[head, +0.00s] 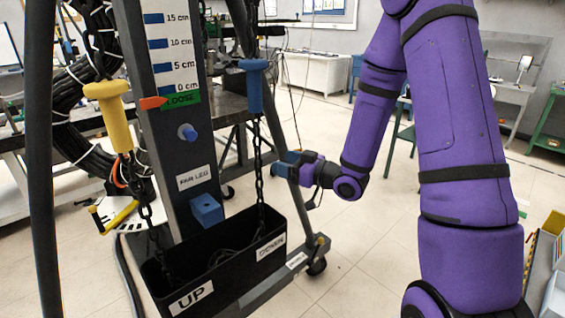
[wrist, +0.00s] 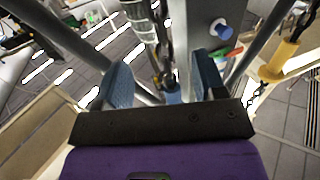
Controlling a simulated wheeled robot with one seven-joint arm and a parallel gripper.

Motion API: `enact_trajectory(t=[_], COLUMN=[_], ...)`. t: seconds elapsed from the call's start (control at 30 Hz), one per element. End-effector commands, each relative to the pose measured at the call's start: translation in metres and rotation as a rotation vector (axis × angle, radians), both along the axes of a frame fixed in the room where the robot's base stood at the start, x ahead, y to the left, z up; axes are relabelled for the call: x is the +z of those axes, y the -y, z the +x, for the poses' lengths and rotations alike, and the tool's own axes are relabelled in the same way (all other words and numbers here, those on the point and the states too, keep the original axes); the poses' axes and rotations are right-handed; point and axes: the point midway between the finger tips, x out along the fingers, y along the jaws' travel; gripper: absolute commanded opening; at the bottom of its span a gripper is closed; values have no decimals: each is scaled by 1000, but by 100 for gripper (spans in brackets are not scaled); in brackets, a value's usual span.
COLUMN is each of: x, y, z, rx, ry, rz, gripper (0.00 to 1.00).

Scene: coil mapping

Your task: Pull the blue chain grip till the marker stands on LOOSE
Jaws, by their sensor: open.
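The blue chain grip (head: 255,88) hangs upright on a dark chain, right of the post, in the head view. The orange marker (head: 152,103) points at the green LOOSE label (head: 181,99), below the 0 cm line. My gripper (head: 286,163) is lower and right of the blue grip, apart from it in the picture. In the wrist view my gripper (wrist: 163,82) has its two blue fingers spread. A small blue piece shows between them; I cannot tell if it is the grip. No held thing shows.
A yellow chain grip (head: 110,115) hangs left of the post; it also shows in the wrist view (wrist: 285,60). A blue knob (head: 187,132) and block (head: 206,210) stick out from the post.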

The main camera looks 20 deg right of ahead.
Motion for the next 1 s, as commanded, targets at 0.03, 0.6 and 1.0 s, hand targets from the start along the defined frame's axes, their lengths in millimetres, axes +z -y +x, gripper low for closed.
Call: enact_trajectory(t=[0.03, 0.6, 1.0], x=[0, 22, 88], y=[0, 4, 32], z=[0, 7, -15], rx=[0, -83, -366], ry=[0, -63, -290], rz=[0, -161, -436], gripper=[64, 64, 64])
